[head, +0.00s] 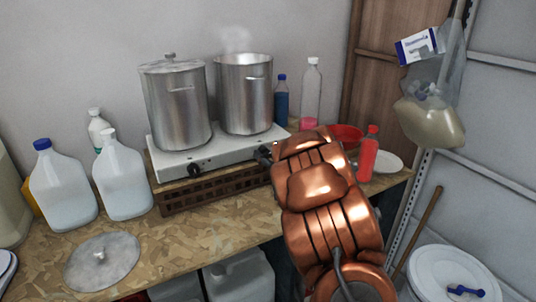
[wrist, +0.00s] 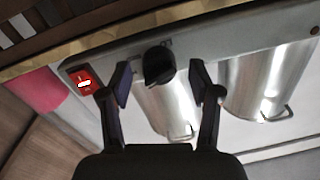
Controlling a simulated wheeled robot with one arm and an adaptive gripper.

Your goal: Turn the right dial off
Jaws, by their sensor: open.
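The two-burner hot plate (head: 225,150) is white and stands on a brown slatted crate. Its left dial (head: 193,168) is black and in plain view. The right dial (wrist: 158,65) is a black knob on the front panel in the wrist view, with its pointer not clearly readable. My gripper (wrist: 160,82) is open, with one finger on each side of the right dial; I cannot tell whether either finger touches it. A red switch (wrist: 82,82) with a bright mark sits beside the dial. In the head view my copper arm hides most of the gripper.
Two steel pots (head: 178,108) (head: 245,95) stand on the hot plate; the right one steams. White jugs (head: 122,178) stand at left, and a round lid (head: 102,260) lies on the bench. A red bottle (head: 368,155) and red bowl (head: 346,135) are right of my arm.

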